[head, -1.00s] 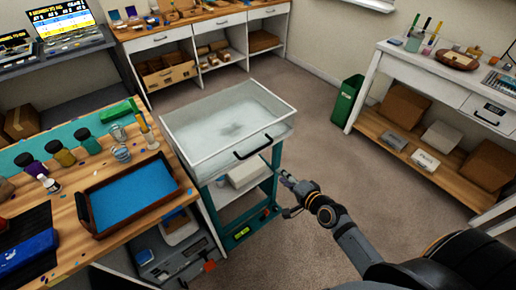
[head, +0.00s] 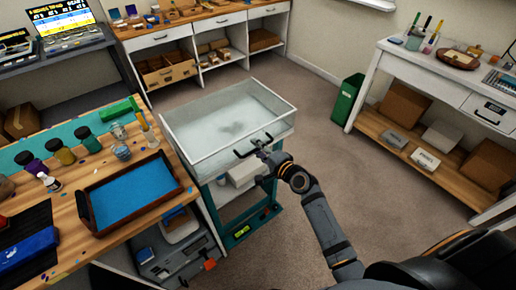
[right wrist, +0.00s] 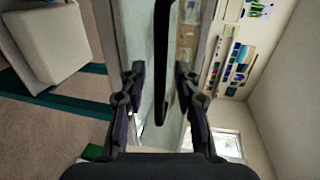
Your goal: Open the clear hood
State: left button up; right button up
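The clear hood (head: 212,160) is a see-through box with white edges on a teal cart (head: 236,231), and its lid looks down. A black bar handle (head: 243,153) is on its front side. My right gripper (head: 263,149) is at the handle, coming from the front right. In the right wrist view, the handle (right wrist: 161,60) runs between the two fingers of my right gripper (right wrist: 159,80). The fingers stand apart with a gap on each side of the handle. My left gripper is not in view.
A wooden workbench (head: 60,210) with a blue-lined tray (head: 87,212) and several bottles stands close to the left. A white box (head: 243,172) sits on the cart's shelf. A green bin (head: 346,99) and a white side table (head: 452,82) stand right. Floor between is clear.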

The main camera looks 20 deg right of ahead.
grip_shut()
jog(key=shift+w, duration=0.1)
dwell(0.4)
